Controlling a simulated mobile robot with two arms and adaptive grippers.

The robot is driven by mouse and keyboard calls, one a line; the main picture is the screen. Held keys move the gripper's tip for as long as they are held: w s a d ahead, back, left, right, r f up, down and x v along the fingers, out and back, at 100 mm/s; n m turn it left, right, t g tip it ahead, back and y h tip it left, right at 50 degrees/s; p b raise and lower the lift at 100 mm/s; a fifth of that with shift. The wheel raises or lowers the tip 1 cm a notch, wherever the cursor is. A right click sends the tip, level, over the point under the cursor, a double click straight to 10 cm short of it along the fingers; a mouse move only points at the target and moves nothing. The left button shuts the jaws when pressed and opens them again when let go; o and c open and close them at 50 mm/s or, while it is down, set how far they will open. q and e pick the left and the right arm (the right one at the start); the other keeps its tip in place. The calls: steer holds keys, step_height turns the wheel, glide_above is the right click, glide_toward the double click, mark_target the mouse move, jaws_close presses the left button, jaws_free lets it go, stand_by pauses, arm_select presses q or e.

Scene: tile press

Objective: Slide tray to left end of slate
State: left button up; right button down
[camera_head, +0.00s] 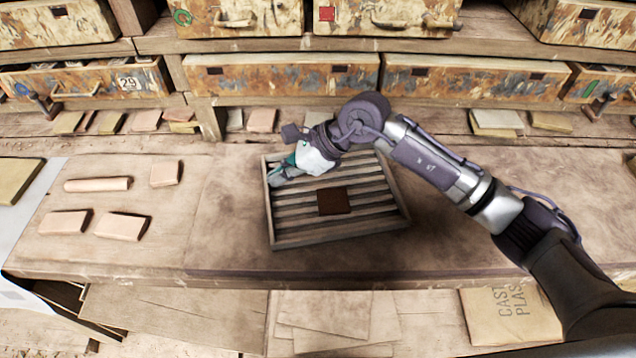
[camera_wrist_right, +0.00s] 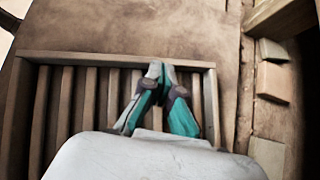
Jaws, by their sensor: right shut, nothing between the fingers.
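The tray (camera_head: 268,222) is a wooden frame with slats, lying on the middle of the slate (camera_head: 225,215), a brown work surface. A dark brown square tile (camera_head: 334,201) lies on its slats. My right gripper (camera_head: 276,180) is shut and empty, low over the tray's left part, close to its left side wall. In the right wrist view the fingertips (camera_wrist_right: 157,70) meet beside the inner face of the tray's end wall (camera_wrist_right: 115,58); I cannot tell whether they touch it. My left gripper is not in view.
Several pale clay pieces (camera_head: 122,226) lie on the left part of the bench. The slate directly left of the tray is clear. Drawers and a shelf (camera_head: 280,75) stand along the back. A bag (camera_head: 510,316) lies at the front right.

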steer(key=a+b, duration=0.1)
steer(key=a, duration=0.2)
steer(key=a+b, duration=0.1)
steer(key=a, duration=0.1)
steer(key=a+b, duration=0.1)
steer(key=a, duration=0.2)
steer(key=shift+w+a+f, duration=0.2)
steer(key=shift+w+a, duration=0.15)
steer(key=shift+w, duration=0.05)
steer(key=shift+a+r+b, duration=0.1)
steer(key=shift+a+b, duration=0.2)
steer(key=shift+a, duration=0.2)
steer(key=shift+d, duration=0.1)
